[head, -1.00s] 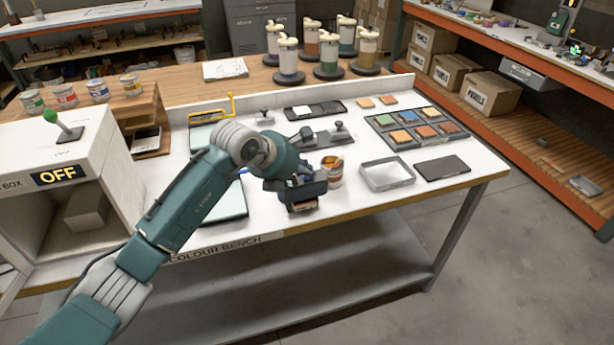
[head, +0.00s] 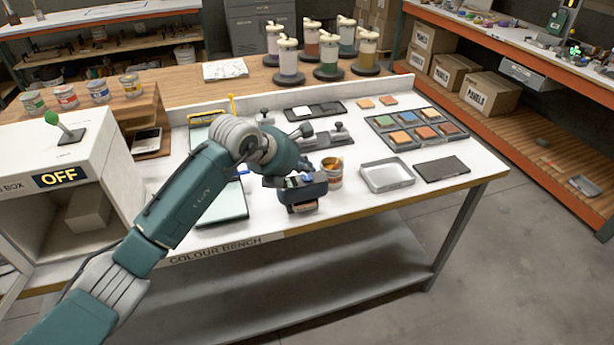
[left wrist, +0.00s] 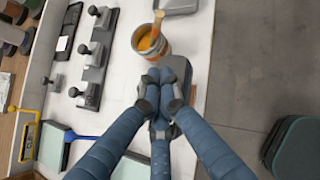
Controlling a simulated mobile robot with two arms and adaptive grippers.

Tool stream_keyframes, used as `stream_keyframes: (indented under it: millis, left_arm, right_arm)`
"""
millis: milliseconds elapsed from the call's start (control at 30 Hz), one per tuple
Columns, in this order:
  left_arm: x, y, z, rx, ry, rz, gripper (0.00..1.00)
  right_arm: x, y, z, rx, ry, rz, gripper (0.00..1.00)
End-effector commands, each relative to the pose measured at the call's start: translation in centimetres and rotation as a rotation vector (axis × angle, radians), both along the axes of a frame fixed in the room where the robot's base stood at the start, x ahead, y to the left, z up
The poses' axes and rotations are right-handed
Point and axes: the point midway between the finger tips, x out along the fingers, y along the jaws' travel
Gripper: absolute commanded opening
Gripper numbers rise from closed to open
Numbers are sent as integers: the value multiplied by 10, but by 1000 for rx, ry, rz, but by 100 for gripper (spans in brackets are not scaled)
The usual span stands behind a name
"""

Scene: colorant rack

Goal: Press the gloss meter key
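A dark grey box-shaped device, which looks like the gloss meter (head: 306,194), stands at the front edge of the white bench. In the left wrist view it shows as a grey box (left wrist: 179,68) just beyond my fingertips. My left gripper (head: 287,181) is over the left part of the device. Its blue fingers are drawn together at the tips (left wrist: 158,82), with nothing seen between them. The fingers hide part of the device, and I cannot see the key. I cannot tell whether the fingertips touch the device. My right gripper is not in view.
An open can (head: 331,172) with orange content and a stick stands close beside the device. A metal tray (head: 387,187) is to the right. Weighted blocks (head: 337,134) stand behind. A pale panel (head: 235,203) lies left, under my arm.

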Motion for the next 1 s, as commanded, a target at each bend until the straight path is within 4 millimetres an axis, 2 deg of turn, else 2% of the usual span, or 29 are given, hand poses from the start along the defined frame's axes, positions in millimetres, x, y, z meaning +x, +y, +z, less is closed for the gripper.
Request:
stream_keyframes:
  millis: [567, 1000]
  left_arm:
    - [0, 0, 49, 0, -2, 0, 0]
    - [0, 0, 50, 0, 0, 0, 0]
  right_arm:
    - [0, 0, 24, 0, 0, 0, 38]
    - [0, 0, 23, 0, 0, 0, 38]
